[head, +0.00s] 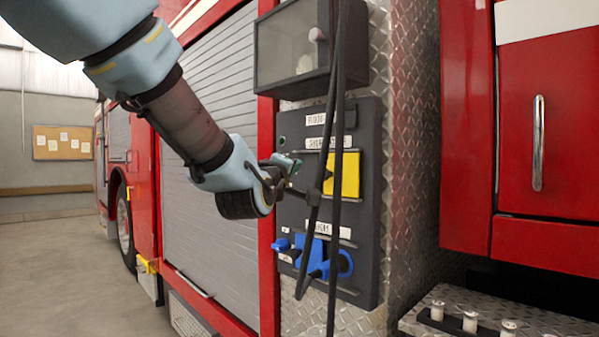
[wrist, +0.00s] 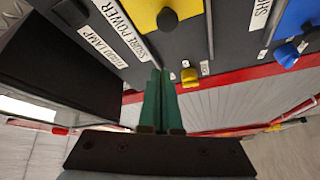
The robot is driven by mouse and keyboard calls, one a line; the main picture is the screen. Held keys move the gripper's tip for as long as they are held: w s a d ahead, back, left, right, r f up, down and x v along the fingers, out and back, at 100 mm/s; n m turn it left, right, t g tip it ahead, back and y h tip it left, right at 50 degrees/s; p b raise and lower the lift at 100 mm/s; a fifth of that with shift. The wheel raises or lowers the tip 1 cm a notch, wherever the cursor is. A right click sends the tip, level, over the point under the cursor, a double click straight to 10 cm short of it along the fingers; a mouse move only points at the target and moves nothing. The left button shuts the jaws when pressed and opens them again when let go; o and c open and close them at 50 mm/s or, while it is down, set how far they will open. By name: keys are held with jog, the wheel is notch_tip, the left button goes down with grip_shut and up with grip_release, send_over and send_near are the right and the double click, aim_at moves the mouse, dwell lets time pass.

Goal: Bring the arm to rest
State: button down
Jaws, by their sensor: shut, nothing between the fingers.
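My gripper (head: 292,163) is in front of the dark control panel (head: 366,230) on the fire truck, left of the yellow plate (head: 350,176). In the wrist view its green fingers (wrist: 159,100) are together with nothing between them. They point toward the panel, near the yellow plate (wrist: 185,12) with a black knob and a small yellow knob (wrist: 190,76). I cannot tell the exact gap to the panel. My arm reaches in from the upper left of the head view, bent downward.
Black cables (head: 338,120) hang in front of the panel. A dark glass-fronted box (head: 296,45) juts out above it. Blue handles (head: 312,250) stick out low on the panel. A grey shutter (head: 225,95) is behind my arm. Open floor (head: 50,270) lies at left.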

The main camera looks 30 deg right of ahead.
jog(key=shift+b+v, duration=0.4)
jog(key=shift+v, duration=1.8)
jog(key=w+a+f+m+g+y+p, duration=0.1)
jog(key=w+a+f+g+y, duration=0.1)
jog(key=w+a+f+y, duration=0.55)
jog(key=w+a+f+m+g+y+p, duration=0.1)
jog(key=w+a+f+y+p, duration=0.1)
jog(key=a+f, duration=0.95)
jog(key=s+a+f+m+g+y+p, duration=0.1)
jog(key=s+a+f+g, duration=0.3)
jog(key=a, duration=0.6)
jog(key=s+a+f+m+g+y, duration=0.1)
jog(key=s+a+f+g+y, duration=0.3)
jog(key=a, duration=0.7)
jog(key=s+f, duration=0.2)
jog(key=s, duration=0.1)
jog(key=shift+s+a+f+p, duration=0.25)
jog(key=shift+s+f+p, duration=0.05)
jog(key=shift+p, duration=0.05)
jog(key=c, duration=1.6)
grip_release()
jog(key=shift+y, duration=0.25)
